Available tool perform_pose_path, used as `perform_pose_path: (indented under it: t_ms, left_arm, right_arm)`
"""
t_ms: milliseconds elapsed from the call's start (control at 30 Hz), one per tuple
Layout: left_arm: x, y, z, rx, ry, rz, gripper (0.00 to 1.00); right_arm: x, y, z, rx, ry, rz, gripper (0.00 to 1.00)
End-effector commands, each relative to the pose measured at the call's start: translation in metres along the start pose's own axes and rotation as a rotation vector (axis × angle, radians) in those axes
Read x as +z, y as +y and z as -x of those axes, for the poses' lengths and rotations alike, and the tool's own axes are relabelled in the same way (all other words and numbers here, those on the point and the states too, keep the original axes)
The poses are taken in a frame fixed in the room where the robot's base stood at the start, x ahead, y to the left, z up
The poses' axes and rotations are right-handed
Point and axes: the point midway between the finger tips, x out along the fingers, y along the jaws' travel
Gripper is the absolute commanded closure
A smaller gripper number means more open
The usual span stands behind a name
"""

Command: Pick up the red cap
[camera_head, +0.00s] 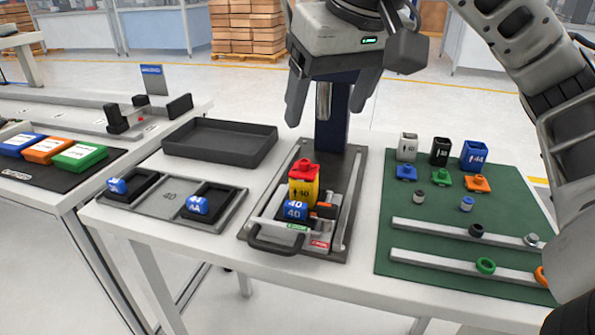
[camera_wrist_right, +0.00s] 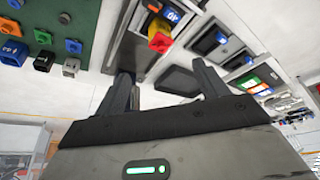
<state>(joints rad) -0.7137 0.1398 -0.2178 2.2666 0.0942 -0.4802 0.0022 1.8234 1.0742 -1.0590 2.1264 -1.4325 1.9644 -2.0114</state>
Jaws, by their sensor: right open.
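The red cap (camera_head: 304,169) sits on top of a yellow block (camera_head: 303,192) marked 40, in the dark fixture at the middle of the table. The cap also shows in the right wrist view (camera_wrist_right: 155,6) on the yellow block (camera_wrist_right: 160,42), near the top edge. My right gripper (camera_head: 327,112) is open and empty, above and behind the cap, with its fingers spread apart. In the right wrist view its two fingers (camera_wrist_right: 163,82) stand apart with nothing between them. My left gripper is in neither view.
A blue block (camera_head: 295,211) sits before the yellow one. A dark column (camera_head: 331,120) rises behind the fixture. An empty tray (camera_head: 220,143) and a two-pocket tray (camera_head: 169,202) lie left. A green mat (camera_head: 400,246) with several small parts lies right.

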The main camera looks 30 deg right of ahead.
Motion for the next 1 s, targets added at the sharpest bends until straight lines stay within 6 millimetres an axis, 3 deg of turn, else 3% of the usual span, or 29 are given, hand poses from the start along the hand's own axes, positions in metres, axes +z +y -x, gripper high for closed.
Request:
perform_pose_path:
  t_ms: [100,233,467,800,1000]
  left_arm:
    - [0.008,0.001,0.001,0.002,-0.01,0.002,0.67]
    - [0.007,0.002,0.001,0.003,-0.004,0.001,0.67]
    - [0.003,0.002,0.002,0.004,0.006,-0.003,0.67]
    - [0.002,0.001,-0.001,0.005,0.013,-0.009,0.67]
    - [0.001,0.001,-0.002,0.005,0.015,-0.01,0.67]
  right_arm:
    - [0.0,0.001,-0.028,0.001,-0.002,-0.002,0.28]
    - [0.0,0.0,-0.049,-0.001,-0.002,0.0,0.28]
    - [-0.001,0.0,-0.065,-0.002,0.0,0.0,0.28]
    - [-0.007,-0.001,-0.11,-0.001,-0.002,-0.001,0.28]
    - [-0.008,-0.002,-0.114,-0.003,0.002,0.0,0.28]
